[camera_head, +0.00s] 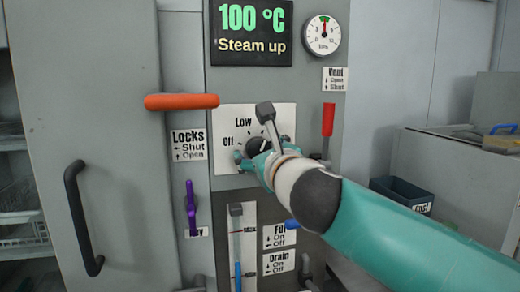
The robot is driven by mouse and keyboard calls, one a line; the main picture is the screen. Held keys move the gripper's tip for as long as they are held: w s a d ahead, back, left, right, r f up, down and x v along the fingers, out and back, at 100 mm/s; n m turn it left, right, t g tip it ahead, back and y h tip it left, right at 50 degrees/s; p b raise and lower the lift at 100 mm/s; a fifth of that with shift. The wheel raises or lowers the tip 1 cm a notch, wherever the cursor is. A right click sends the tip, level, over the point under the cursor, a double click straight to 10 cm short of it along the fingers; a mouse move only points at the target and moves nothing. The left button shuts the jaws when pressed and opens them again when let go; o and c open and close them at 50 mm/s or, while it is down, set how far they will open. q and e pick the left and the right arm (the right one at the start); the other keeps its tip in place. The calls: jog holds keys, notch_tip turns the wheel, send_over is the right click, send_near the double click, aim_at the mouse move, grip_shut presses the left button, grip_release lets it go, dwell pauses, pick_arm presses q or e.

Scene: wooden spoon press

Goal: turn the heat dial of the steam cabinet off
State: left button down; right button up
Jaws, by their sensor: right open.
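The heat dial's white plate (227,120) is on the grey cabinet panel below the display. It reads "Off" at the left and "Low" at the upper left; its right part is partly covered. The dial's dark grey lever (265,112) points up, to the right of "Low". My right gripper (258,150) is open, in front of the lower part of the dial, and hides much of it. I cannot tell whether the fingers touch the dial. My left gripper is not in view. The display (251,32) reads 100 °C and "Steam up".
An orange handle (182,101) and a black door handle (82,218) are at the left. A purple lock lever (190,208), a red vent lever (328,119) and a level gauge (236,235) surround the dial. A pressure gauge (323,35) is at the upper right.

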jog(key=c, duration=1.2)
jog(key=shift+o, duration=0.2)
